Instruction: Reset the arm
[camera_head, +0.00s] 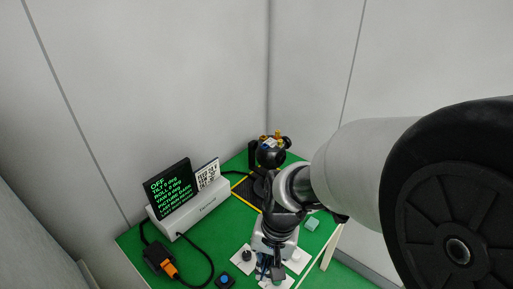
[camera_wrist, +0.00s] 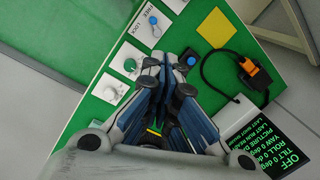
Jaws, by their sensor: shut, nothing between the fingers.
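My gripper (camera_head: 275,268) is over the front part of the green table (camera_head: 135,245) in the head view, with my arm reaching in from the right. In the wrist view my gripper (camera_wrist: 168,68) has its blue-grey fingers shut, with nothing held between them. Beyond the fingertips are white control plates with a blue-tipped lever (camera_wrist: 154,20), a green button (camera_wrist: 130,65) and a pale knob (camera_wrist: 110,93). A blue button on a dark box (camera_wrist: 190,60) is close beside the fingertips in the picture.
A black screen reading OFF (camera_head: 170,187) stands on a white unit (camera_head: 205,207) beside a QR card (camera_head: 207,174). A dark round device with gold parts (camera_head: 272,152) is at the back. A cable runs by an orange-and-black plug (camera_head: 163,262). A teal block (camera_head: 312,224) lies right.

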